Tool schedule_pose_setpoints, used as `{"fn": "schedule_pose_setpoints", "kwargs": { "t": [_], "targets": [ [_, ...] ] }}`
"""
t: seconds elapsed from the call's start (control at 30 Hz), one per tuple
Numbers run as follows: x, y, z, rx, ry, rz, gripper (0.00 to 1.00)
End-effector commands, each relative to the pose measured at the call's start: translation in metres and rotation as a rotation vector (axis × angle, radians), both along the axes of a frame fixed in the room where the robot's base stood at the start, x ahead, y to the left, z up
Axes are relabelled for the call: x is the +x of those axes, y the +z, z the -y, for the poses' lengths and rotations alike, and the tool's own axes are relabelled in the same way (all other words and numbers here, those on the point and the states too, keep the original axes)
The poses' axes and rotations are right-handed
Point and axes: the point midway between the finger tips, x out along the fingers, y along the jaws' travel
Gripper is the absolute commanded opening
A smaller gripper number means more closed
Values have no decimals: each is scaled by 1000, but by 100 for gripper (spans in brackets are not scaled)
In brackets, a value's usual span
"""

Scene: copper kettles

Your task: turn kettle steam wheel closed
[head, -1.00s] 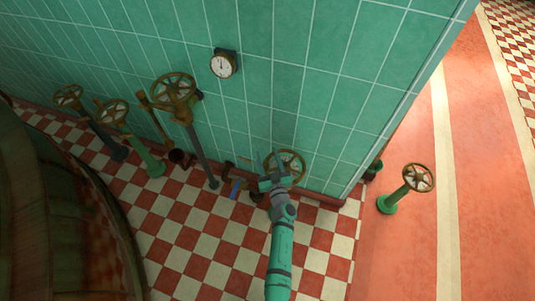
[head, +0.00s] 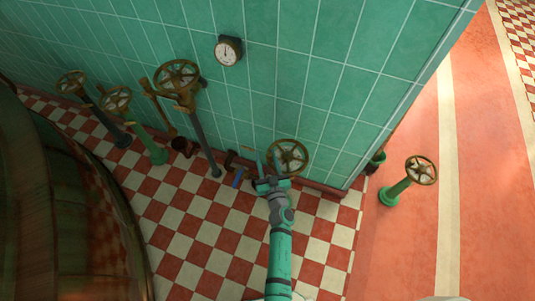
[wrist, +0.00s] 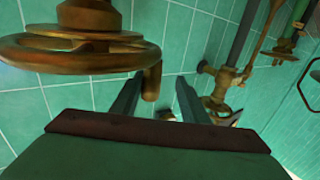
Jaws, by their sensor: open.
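A brass handwheel (head: 303,152) with spokes stands near the wall, just right of my gripper (head: 264,156) in the head view. In the wrist view this wheel (wrist: 75,62) fills the upper left, its rim seen nearly edge-on beside the left finger. My gripper (wrist: 158,98) is open, with its two fingers apart. A brass peg-like part (wrist: 152,82) shows between them; I cannot tell whether anything touches it. Other brass handwheels stand left along the wall, one tall (head: 177,77), one on a green post (head: 117,99). No label shows which is the steam wheel.
A large dark copper kettle (head: 60,215) fills the left side. A gauge (head: 228,50) hangs on the green tiled wall (head: 290,70). Another handwheel on a green post (head: 397,190) stands right of the wall corner. The checkered floor (head: 215,240) is largely clear.

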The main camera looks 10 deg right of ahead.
Motion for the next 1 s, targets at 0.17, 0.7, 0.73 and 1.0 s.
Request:
{"fn": "schedule_pose_setpoints", "kwargs": {
  "t": [0.17, 0.7, 0.73, 1.0],
  "targets": [
    [-10, -1, -8, 1, 4, -1, 39],
    [-39, -2, -29, 1, 16, 0, 51],
    [-40, -2, -30, 1, 17, -1, 52],
    [-45, -2, -33, 1, 18, -2, 62]
  ]
}}
